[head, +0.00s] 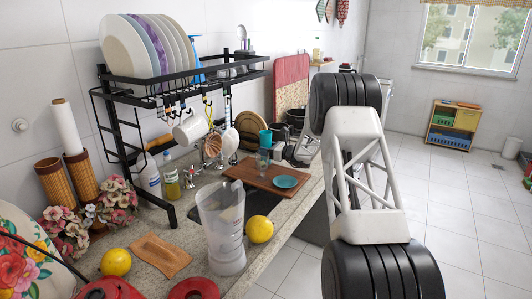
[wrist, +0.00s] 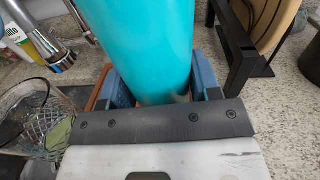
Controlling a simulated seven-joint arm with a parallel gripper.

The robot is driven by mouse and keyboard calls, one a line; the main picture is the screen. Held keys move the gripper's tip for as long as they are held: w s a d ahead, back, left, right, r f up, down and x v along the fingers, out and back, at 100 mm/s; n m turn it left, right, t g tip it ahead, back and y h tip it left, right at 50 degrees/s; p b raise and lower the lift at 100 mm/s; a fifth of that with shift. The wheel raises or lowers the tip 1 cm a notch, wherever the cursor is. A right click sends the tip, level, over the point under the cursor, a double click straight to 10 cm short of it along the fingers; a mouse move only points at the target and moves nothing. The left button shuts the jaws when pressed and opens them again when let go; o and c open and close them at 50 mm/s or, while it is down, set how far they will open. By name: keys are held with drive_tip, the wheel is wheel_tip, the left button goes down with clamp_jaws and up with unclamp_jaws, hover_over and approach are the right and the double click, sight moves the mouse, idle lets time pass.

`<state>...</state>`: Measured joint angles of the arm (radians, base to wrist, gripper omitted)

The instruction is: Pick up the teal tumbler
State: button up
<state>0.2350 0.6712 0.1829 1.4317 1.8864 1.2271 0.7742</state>
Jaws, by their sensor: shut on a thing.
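The teal tumbler (wrist: 150,45) fills the middle of the wrist view, between the blue finger pads of my gripper (wrist: 163,78). The gripper is shut on it, with one pad on each side. In the head view the tumbler (head: 265,138) stands out upright at the back of the counter, above the wooden board. A clear glass-like shape (head: 263,159) shows just below it. My gripper (head: 277,150) is small there and partly hidden by my arm. I cannot tell whether the tumbler's base is touching anything.
A teal saucer (head: 286,182) lies on the wooden board (head: 246,172). A clear pitcher (head: 222,225) and a lemon (head: 260,229) stand nearer. The black rack (head: 120,130) holds plates and hanging mugs.

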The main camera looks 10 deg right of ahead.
sight(266, 131)
wheel_tip(266, 131, up, 8)
drive_tip(key=shift+r, duration=0.15)
idle(0.3)
idle(0.4)
drive_tip(key=shift+r, duration=0.1)
drive_tip(key=s+d+r, duration=0.1)
drive_tip(key=s+r, duration=0.3)
drive_tip(key=r, duration=0.2)
drive_tip(key=shift+d+r, duration=0.15)
drive_tip(key=shift+d, duration=0.05)
drive_tip(key=shift+s+a+f+n, duration=0.35)
drive_tip(key=shift+s+a+n, duration=0.1)
drive_tip(key=shift+n, duration=0.5)
drive_tip(key=shift+s+a+f+n, duration=0.35)
drive_tip(key=shift+s+n, duration=0.1)
drive_tip(key=shift+n, duration=0.5)
idle(0.9)
drive_tip(key=shift+w+d+f+n, duration=0.1)
drive_tip(key=shift+w+d+n, duration=0.2)
drive_tip(key=shift+n, duration=0.45)
drive_tip(key=shift+w+d+n, duration=0.15)
drive_tip(key=shift+w+n, duration=0.1)
drive_tip(key=shift+n, duration=0.5)
drive_tip(key=shift+w+d+f+n, duration=0.15)
drive_tip(key=shift+w+n, duration=0.05)
drive_tip(key=shift+n, duration=0.5)
drive_tip(key=shift+w+d+f+n, duration=0.15)
drive_tip(key=shift+n, duration=0.55)
